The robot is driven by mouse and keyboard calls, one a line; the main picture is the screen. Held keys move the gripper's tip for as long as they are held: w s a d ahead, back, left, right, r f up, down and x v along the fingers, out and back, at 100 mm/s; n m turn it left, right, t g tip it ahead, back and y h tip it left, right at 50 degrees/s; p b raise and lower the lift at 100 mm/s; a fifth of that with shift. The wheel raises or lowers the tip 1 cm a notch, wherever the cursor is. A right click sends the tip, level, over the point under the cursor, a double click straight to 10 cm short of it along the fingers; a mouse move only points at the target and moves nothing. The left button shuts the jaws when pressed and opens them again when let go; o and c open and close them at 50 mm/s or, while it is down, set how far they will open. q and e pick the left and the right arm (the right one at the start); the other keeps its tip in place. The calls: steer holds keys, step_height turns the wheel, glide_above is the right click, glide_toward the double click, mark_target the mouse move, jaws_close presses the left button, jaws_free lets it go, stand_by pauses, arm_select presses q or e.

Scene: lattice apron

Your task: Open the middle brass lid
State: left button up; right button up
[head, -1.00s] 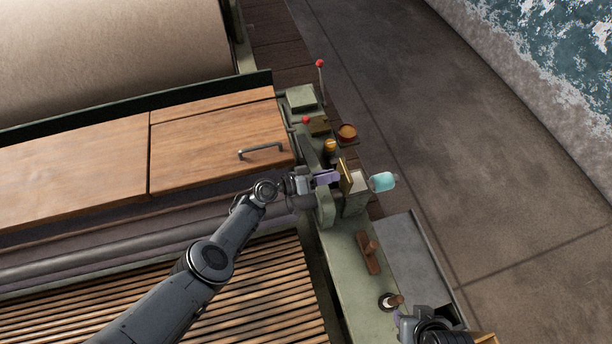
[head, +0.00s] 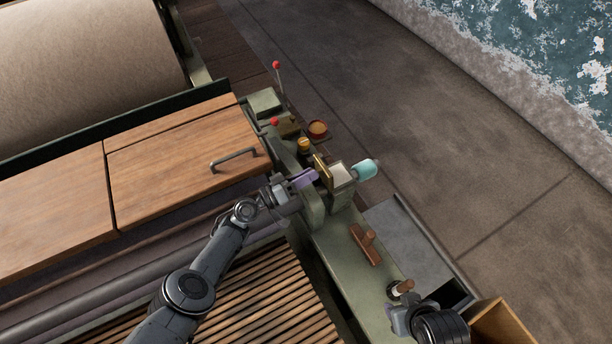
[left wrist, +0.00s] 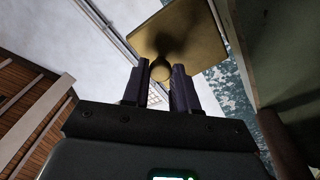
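The brass lid (head: 322,171) stands raised, close to upright, at the left edge of a pale-topped box (head: 341,175) on the green side rail. In the left wrist view the lid (left wrist: 185,32) is a square plate with a round knob (left wrist: 161,71) facing me. My left gripper (head: 314,175) is at the lid's left face; in the left wrist view its purple fingers (left wrist: 161,76) sit on both sides of the knob and appear closed on it. My right gripper (head: 392,318) is low on the right, and its fingertips are too unclear to read.
A teal cylinder (head: 365,170) sticks out right of the box. A wooden-handled tool (head: 367,245) lies on the rail in front. An open wooden box (head: 500,325) is at lower right.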

arm_select(q)
steer(key=o, duration=0.4)
steer(key=shift+s+a, duration=0.2)
steer(key=shift+a, duration=0.2)
steer(key=p+v, duration=0.3)
steer(key=v, duration=0.6)
steer(key=shift+s+a+f, duration=0.1)
steer(key=shift+s+a, duration=0.1)
steer(key=shift+a, duration=0.1)
